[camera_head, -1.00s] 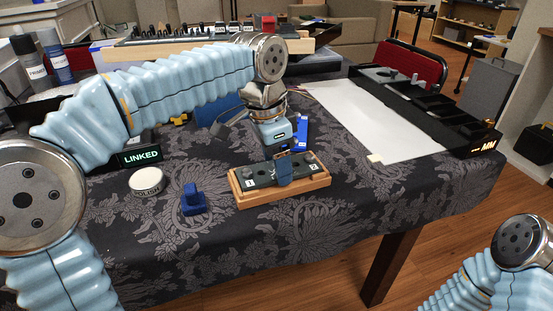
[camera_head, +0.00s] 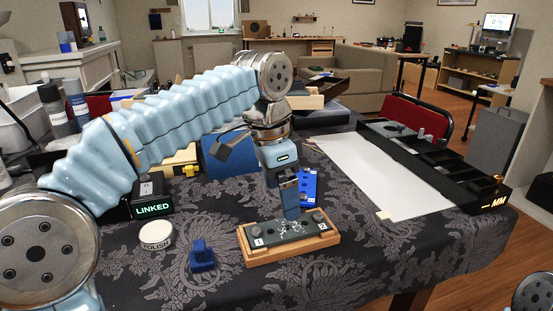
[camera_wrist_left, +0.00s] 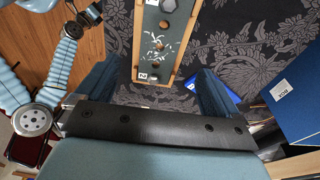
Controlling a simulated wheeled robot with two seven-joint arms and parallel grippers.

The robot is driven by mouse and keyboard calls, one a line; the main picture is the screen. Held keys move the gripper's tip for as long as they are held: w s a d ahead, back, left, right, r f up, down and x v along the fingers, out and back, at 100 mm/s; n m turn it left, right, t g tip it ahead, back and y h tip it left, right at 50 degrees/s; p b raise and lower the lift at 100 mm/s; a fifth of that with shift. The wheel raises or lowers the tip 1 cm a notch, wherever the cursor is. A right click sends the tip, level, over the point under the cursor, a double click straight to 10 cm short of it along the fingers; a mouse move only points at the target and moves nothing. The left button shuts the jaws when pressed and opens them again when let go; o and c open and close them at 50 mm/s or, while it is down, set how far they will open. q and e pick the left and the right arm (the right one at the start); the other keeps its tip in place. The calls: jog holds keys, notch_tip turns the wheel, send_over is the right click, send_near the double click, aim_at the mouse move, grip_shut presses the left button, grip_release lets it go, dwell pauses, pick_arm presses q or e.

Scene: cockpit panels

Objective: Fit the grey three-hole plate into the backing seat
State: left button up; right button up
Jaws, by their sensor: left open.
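The grey plate (camera_head: 288,229) lies in the wooden backing seat (camera_head: 262,261) on the table, with pale scratch-like marks and number labels at its ends. It looks level within the wooden rim; I cannot tell whether it is fully down. In the left wrist view, the plate (camera_wrist_left: 153,62) runs lengthwise inside the seat's rim (camera_wrist_left: 138,40), with several small round features along it. My left gripper (camera_head: 290,212) is just above the plate. Its blue fingers also show in the left wrist view (camera_wrist_left: 158,92), wide apart with nothing between them. My right gripper is out of view.
A blue knobbed block (camera_head: 202,256) and a white polish tin (camera_head: 156,235) stand left of the seat. A blue part (camera_head: 307,188) lies behind it. The LINKED box (camera_head: 151,198) is at the left. A white sheet (camera_head: 365,175) and black tray (camera_head: 440,165) lie right.

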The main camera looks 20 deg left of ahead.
pick_arm(q)
notch_tip(320, 180, up, 6)
jog(key=p, duration=0.1)
jog(key=shift+s+a, duration=0.25)
jog(key=shift+a, duration=0.1)
